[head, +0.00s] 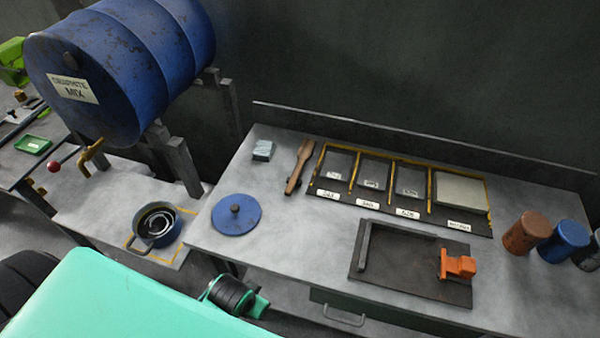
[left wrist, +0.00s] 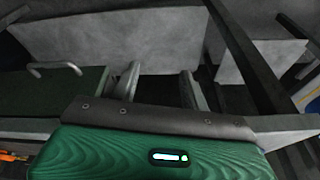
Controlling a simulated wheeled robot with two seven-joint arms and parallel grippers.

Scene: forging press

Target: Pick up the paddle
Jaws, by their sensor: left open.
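The wooden paddle (head: 299,167) lies on the grey worktop in the head view, left of the labelled bins, its broad end toward the back wall. My left gripper (left wrist: 160,74) shows in the left wrist view with its two fingers apart and nothing between them. It is away from the paddle, near the front of the bench, with a drawer handle (left wrist: 54,68) to its left. The paddle is not visible in the left wrist view. My right gripper is not in view.
A blue lid (head: 236,215) and a small grey block (head: 263,150) lie near the paddle. A bin rack (head: 330,202) stands to its right. A dark tray (head: 400,283) with an orange piece (head: 458,264) is nearer the front. A pot (head: 155,228) stands at left below a blue drum (head: 120,65).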

